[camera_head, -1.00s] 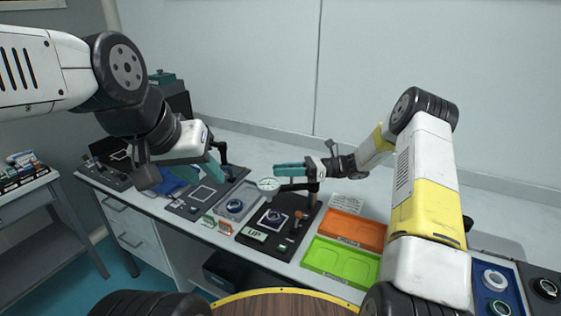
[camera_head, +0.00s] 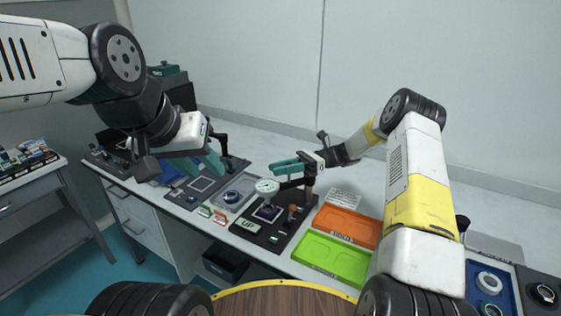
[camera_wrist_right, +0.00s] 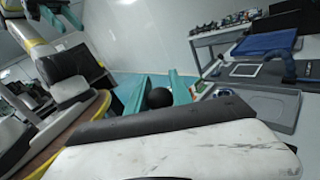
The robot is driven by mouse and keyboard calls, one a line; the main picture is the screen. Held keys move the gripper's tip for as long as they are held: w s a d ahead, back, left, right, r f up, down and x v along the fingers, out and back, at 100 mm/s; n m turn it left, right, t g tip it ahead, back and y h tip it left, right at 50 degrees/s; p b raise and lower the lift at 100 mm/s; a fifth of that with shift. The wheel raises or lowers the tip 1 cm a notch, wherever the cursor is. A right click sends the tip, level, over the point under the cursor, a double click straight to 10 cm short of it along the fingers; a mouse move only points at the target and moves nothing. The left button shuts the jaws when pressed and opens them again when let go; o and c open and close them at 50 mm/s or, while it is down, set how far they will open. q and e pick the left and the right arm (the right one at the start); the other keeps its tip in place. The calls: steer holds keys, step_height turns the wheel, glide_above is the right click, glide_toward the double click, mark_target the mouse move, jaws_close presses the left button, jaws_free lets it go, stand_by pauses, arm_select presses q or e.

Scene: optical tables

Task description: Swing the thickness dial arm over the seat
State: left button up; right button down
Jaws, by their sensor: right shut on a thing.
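The thickness dial (camera_head: 267,186) is a round white face on a dark arm (camera_head: 290,184) from a post (camera_head: 309,182) on the black base (camera_head: 247,230). The dial hangs above the rear of the seat (camera_head: 266,212), hiding its back part from the head camera. My right gripper (camera_head: 288,168) is at the dial arm, its teal fingers pointing left. In the right wrist view, a black ball knob (camera_wrist_right: 159,97) sits between those fingers, and the gripper is shut on it. My left gripper (camera_head: 208,163) hovers over the left trays; its jaw gap is unclear.
A grey tray with a dark round part (camera_head: 232,196) lies left of the base. Orange (camera_head: 347,224) and green (camera_head: 331,258) trays lie to its right. A small orange-topped peg (camera_head: 292,210) stands on the base. A side cart (camera_head: 35,185) stands at the far left.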

steer(key=c, duration=1.1)
jaws_free()
steer(key=shift+c, duration=0.2)
glide_above(303, 179)
arm_select(q)
step_height(303, 179, up, 5)
